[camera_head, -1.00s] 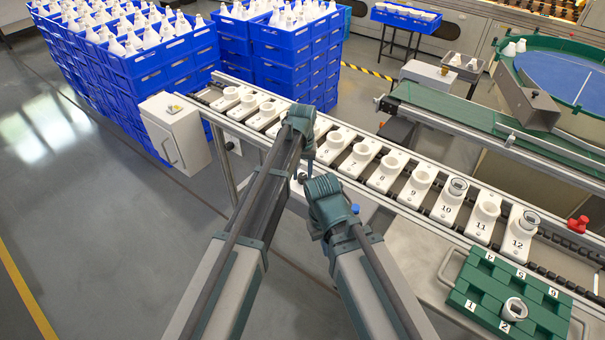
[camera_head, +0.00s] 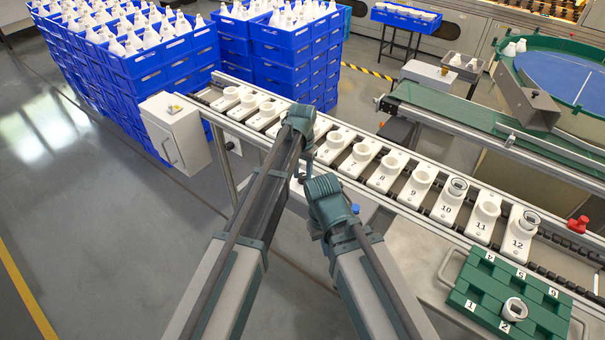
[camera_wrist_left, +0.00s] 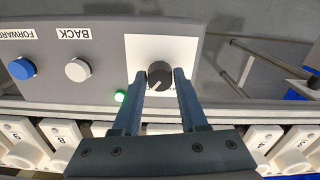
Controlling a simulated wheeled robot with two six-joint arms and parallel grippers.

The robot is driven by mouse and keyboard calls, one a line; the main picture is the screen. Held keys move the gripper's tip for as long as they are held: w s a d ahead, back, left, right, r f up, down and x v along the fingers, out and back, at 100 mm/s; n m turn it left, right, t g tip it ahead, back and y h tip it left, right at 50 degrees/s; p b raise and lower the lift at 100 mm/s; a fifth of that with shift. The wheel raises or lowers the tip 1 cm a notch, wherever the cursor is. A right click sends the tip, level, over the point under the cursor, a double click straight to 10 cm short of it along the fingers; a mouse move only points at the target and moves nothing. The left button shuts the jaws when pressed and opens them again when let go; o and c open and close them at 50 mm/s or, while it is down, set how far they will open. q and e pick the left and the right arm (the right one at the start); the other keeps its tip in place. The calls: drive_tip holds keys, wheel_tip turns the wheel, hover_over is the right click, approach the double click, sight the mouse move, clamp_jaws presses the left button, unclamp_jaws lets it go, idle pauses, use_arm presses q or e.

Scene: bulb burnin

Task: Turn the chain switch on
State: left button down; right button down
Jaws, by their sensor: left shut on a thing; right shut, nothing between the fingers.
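The switch is a dark round knob (camera_wrist_left: 159,74) with a white pointer line, on a white plate (camera_wrist_left: 143,48) of the grey control panel (camera_wrist_left: 205,70). In the left wrist view my left gripper (camera_wrist_left: 158,80) has one finger on each side of the knob and is shut on it. A small green lamp (camera_wrist_left: 120,96) beside the plate is lit. In the head view my left gripper (camera_head: 305,178) reaches down at the front of the conveyor. My right gripper (camera_head: 328,205) is lower and to the right, its fingers mostly hidden by its own wrist.
A blue button (camera_wrist_left: 22,68) and a white button (camera_wrist_left: 78,69) sit on the panel, labelled FORWARD and BACK. The chain conveyor carries numbered white holders (camera_head: 383,175) behind my grippers. A green tray (camera_head: 490,318) and a red button (camera_head: 577,224) are at right.

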sight(302, 176)
use_arm(q)
drive_tip(key=shift+c, duration=2.2)
unclamp_jaws()
drive_tip(key=shift+r, duration=0.15)
wheel_tip(302, 176, up, 14)
drive_tip(key=p, duration=1.4)
drive_tip(key=shift+f, duration=0.25)
drive_tip(key=s+a+n, duration=0.1)
drive_tip(key=s+a, duration=0.1)
drive_tip(key=s, duration=1.1)
drive_tip(key=s+a+y, duration=0.1)
drive_tip(key=s+a, duration=0.2)
drive_tip(key=s, duration=1)
drive_tip(key=shift+s+a+n, duration=0.15)
drive_tip(key=shift+s+n, duration=0.1)
drive_tip(key=shift+n, duration=0.15)
